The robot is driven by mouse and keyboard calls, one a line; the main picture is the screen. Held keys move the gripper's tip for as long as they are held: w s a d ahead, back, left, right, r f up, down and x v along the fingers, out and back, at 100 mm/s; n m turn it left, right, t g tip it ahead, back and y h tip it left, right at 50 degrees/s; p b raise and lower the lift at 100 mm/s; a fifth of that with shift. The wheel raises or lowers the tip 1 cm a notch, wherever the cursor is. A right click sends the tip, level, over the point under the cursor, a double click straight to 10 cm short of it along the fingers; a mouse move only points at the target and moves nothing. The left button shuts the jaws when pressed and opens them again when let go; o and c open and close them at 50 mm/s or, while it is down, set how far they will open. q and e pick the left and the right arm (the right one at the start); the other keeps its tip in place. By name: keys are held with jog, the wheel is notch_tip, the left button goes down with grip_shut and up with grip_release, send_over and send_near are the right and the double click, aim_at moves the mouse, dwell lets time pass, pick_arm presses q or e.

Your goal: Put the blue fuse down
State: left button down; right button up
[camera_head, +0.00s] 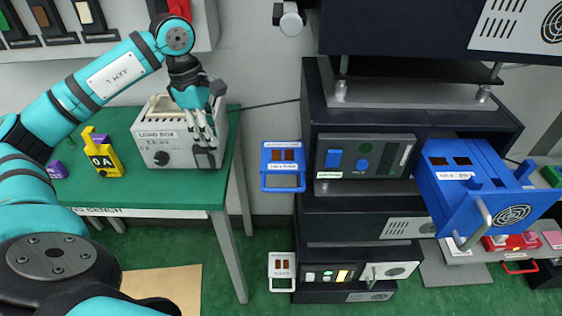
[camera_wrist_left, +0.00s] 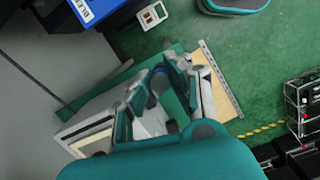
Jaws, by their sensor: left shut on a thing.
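My left gripper (camera_head: 204,148) points down at the right front edge of the white load box (camera_head: 180,138) on the green bench. In the left wrist view its two fingers (camera_wrist_left: 168,88) are closed around a small dark blue piece (camera_wrist_left: 159,82), which looks like the blue fuse. Most of it is hidden by the fingers, and in the head view I cannot make it out. I cannot tell whether it touches the box or the bench. My right gripper is in neither view.
A yellow meter reading 0 A (camera_head: 102,158) and small purple pieces (camera_head: 57,169) stand left on the bench (camera_head: 122,195). A blue panel (camera_head: 283,167) hangs beside the dark rack (camera_head: 311,130). A blue drawer unit (camera_head: 475,195) sticks out at right. The bench front is clear.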

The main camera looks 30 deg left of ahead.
pick_arm(q)
jog(key=s+a+r+n+b, duration=0.1)
jog(key=a+r+n, duration=0.2)
jog(key=a+n, duration=0.35)
jog(key=p, duration=0.7)
send_over(274, 154)
jog(key=f, duration=0.2)
jog(key=s+a+f+p, duration=0.1)
jog(key=shift+t+y, duration=0.3)
notch_tip(274, 154, down, 3)
jog(key=shift+d+r+p, duration=0.1)
jog(key=shift+r+p, duration=0.1)
jog(key=shift+p, duration=0.3)
jog(key=shift+w+d+f+p, duration=0.1)
jog(key=shift+d+f+p, duration=0.1)
jog(key=shift+p, duration=0.2)
jog(key=shift+f, duration=0.2)
jog(key=shift+f+b, duration=0.3)
jog(key=c, duration=1.2)
grip_release()
jog(key=shift+r, duration=0.1)
jog(key=shift+c, duration=0.2)
